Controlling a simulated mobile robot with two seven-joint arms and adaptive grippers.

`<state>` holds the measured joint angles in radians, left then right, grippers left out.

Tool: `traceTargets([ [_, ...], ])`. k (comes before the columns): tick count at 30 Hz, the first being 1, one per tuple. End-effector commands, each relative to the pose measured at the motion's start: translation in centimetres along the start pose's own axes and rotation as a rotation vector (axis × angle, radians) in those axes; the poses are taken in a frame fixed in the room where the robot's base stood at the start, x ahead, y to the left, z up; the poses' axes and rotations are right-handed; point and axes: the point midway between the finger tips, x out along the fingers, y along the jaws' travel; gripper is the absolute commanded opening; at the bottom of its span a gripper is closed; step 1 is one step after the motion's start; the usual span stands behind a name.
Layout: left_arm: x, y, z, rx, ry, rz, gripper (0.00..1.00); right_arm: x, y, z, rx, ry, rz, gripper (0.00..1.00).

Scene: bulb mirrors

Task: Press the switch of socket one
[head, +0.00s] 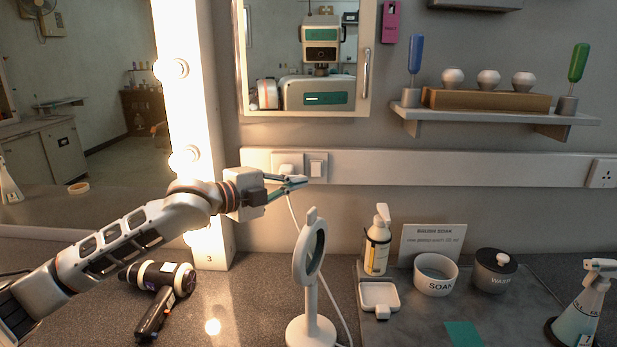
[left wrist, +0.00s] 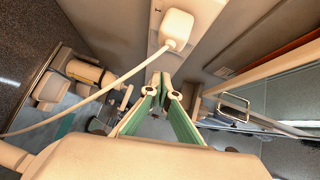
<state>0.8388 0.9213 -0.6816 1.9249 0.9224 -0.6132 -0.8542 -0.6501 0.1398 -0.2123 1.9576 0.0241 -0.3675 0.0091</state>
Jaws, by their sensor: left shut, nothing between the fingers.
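A white plug (head: 287,160) with a cable sits in a socket on the pale wall rail (head: 450,167). A square white switch (head: 318,165) is just right of it. No number is readable on this socket. My left gripper (head: 303,181) is shut and empty, its teal fingers just in front of and below the plug, left of the switch. I cannot tell whether the fingertips touch anything. In the left wrist view the plug (left wrist: 178,28) and its cable lie beyond the shut fingertips (left wrist: 160,82); I cannot make out the switch there. My right gripper is not in view.
A round mirror on a stand (head: 309,255) stands below the gripper. A bulb strip (head: 190,110) is behind my arm; a hair dryer (head: 160,280) lies below. A soap bottle (head: 377,245) and bowls are right. Another socket (head: 603,173) is far right.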

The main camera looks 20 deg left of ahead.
Motion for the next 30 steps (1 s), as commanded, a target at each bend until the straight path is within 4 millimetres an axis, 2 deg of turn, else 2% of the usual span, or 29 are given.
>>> traceTargets([
  [6, 4.2, 0.0, 0.1, -0.002, 0.000, 0.000, 0.00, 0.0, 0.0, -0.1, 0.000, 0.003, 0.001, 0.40],
  [12, 5.8, 0.1, 2.1, -0.001, -0.002, 0.001, 0.00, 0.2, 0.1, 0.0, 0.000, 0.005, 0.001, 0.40],
  [18, 6.5, 0.1, 2.8, 0.000, 0.000, 0.001, 0.00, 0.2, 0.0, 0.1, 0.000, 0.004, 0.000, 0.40],
  [30, 6.6, 0.2, 2.9, 0.006, 0.000, -0.005, 0.00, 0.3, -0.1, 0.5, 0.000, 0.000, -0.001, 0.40],
])
